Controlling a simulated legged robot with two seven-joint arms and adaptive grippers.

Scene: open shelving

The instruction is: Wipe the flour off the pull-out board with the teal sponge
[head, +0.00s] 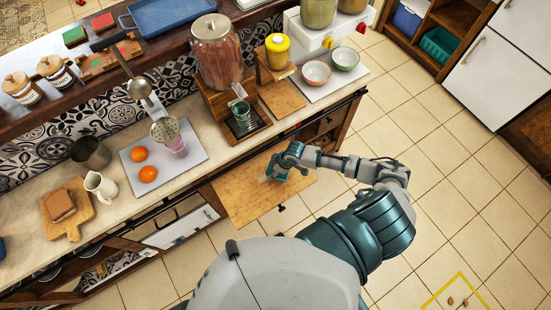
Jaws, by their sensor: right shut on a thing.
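The wooden pull-out board (243,201) sticks out from the counter front, at the middle of the head view. My right gripper (281,172) is over the board's right part, low at its surface, with its arm coming from the right. It is shut on the teal sponge, which is small and mostly hidden by the fingers. I cannot tell how firmly the sponge touches the board. A faint pale patch shows beside the gripper; flour is hard to make out at this size. My left gripper is not in view.
Above the board, the counter holds a drink dispenser (216,55), a grey tray (186,143) with two oranges and a cup, a white pitcher (100,186) and bread on a cutting board (78,225). Open tiled floor (455,170) lies to the right.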

